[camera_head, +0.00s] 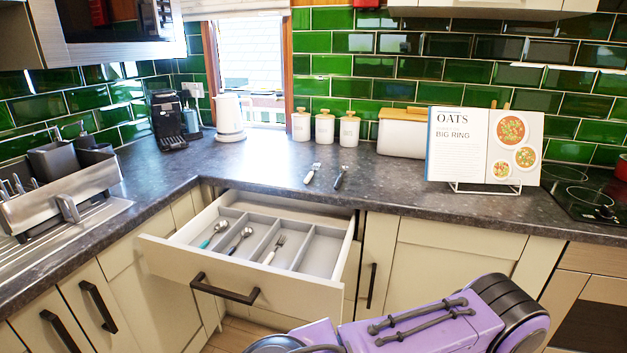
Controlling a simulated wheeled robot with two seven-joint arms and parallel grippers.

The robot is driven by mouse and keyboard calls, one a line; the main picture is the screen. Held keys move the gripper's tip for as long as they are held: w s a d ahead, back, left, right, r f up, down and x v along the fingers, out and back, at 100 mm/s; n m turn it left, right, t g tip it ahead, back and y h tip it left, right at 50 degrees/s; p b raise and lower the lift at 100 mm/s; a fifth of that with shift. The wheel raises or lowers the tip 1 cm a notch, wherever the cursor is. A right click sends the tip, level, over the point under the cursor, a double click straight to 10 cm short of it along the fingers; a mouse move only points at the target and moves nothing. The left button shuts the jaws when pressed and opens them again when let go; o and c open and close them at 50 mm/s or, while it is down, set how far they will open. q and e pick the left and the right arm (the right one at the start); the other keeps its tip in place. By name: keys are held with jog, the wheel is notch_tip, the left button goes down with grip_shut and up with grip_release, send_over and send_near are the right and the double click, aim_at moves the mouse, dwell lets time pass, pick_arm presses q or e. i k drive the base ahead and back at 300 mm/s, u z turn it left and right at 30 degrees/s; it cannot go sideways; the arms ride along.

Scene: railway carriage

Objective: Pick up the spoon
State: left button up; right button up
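The drawer (238,277) below the counter is pulled open. In its left compartment lies a spoon with a teal handle (214,234), and in the compartment beside it lies a dark-handled spoon (240,240). A fork with a pale handle (274,249) lies in the third compartment; the right compartment looks empty. On the counter behind the drawer lie a white-handled utensil, apparently a fork (312,173), and a black-handled utensil (340,178) whose head is too small to tell. A purple link of my arm shows at the bottom; neither gripper is in view.
The dark countertop (258,163) is mostly clear around the two utensils. A cookbook on a stand (485,150), a bread box (402,133), several canisters (325,127) and a kettle (229,118) stand toward the back.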

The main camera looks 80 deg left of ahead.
aim_at(343, 169)
jog(key=u, duration=1.45)
